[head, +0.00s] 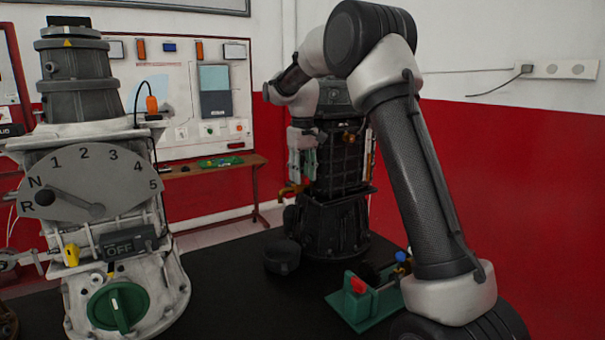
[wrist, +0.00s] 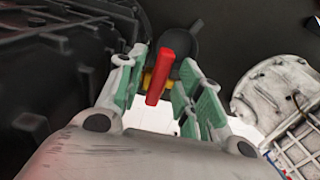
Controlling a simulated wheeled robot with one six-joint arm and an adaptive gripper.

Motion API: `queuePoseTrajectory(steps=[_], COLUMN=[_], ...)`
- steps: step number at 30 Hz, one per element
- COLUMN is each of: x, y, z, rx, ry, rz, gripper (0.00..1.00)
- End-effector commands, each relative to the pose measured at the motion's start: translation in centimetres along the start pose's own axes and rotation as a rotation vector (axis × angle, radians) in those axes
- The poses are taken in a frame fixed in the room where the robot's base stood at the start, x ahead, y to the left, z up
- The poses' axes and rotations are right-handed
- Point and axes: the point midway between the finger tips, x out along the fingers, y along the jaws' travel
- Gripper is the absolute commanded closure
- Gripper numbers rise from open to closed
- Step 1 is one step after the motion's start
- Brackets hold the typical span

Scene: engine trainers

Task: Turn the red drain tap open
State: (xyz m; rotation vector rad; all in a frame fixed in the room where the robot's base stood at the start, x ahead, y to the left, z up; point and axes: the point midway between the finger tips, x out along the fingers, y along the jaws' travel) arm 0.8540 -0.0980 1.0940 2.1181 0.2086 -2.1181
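The red tap handle (wrist: 165,68) shows in the wrist view as a straight bar, with a yellow brass part (wrist: 150,82) behind it. My gripper (wrist: 162,58) is open, its green-padded fingers on either side of the handle, with a visible gap on each side. In the head view a brass tap (head: 291,190) juts from the lower left of the dark engine (head: 335,232). My gripper (head: 303,155) hangs just above that tap, fingers pointing down.
A small black pan (head: 283,257) stands on the black table (head: 240,300) below the tap. A white gear trainer (head: 100,215) stands at left. A green block with a red part (head: 357,285) lies at right. The dark ribbed engine (wrist: 60,75) is close on the left in the wrist view.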

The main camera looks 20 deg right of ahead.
Motion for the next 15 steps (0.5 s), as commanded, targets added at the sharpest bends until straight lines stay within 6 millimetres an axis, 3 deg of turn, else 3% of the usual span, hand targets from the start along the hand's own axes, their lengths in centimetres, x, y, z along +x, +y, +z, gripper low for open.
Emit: queuePoseTrajectory(steps=[5, 11, 15], x=[0.01, 0.0, 0.0], y=[0.0, 0.0, 0.0], z=[0.0, 0.0, 0.0], rx=[0.0, 0.0, 0.0], ry=[0.0, 0.0, 0.0], rz=[0.0, 0.0, 0.0], gripper=[0.64, 1.0, 1.0])
